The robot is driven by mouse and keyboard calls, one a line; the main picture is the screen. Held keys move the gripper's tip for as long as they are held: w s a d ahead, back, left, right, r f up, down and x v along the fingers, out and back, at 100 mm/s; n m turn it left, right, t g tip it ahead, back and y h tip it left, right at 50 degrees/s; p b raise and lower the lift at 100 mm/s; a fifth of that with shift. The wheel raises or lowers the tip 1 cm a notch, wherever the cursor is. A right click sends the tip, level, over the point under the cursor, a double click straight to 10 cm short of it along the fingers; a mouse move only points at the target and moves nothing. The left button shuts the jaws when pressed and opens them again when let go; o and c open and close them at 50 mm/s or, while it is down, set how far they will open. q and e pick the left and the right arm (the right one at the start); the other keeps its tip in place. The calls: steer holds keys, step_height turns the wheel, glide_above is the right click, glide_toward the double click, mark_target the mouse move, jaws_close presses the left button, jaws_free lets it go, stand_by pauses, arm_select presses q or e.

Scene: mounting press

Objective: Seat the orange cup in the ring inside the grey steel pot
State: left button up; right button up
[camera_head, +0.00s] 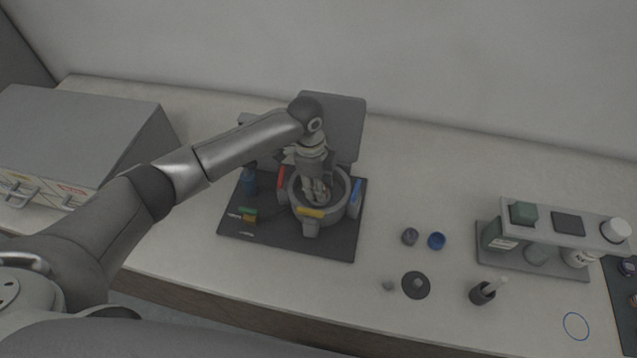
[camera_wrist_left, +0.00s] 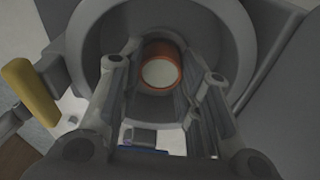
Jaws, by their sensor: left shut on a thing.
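The grey steel pot (camera_head: 339,207) stands on a dark mat, with red, yellow and blue handles or tabs around its rim. The pot's wall (camera_wrist_left: 233,33) fills the upper part of the left wrist view. My left gripper (camera_head: 318,196) points down into the pot. The orange cup (camera_wrist_left: 161,67), with a pale round inside, shows between the fingers of my left gripper (camera_wrist_left: 164,95), which is shut on it. The ring is not clearly visible, and I cannot tell whether the cup touches it. My right gripper is not in view.
A dark mat (camera_head: 262,243) lies under the pot. Small dark and blue cups (camera_head: 436,240) are to the right. A grey rack (camera_head: 548,262) with jars is farther right, and a grey box (camera_head: 80,130) at left.

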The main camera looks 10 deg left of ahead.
arm_select(q)
steer(key=shift+f, duration=0.35)
stand_by(0.6)
steer(key=o, duration=1.1)
steer(key=shift+o, duration=1.1)
steer(key=shift+r+p, duration=3.5)
steer(key=shift+p, duration=0.1)
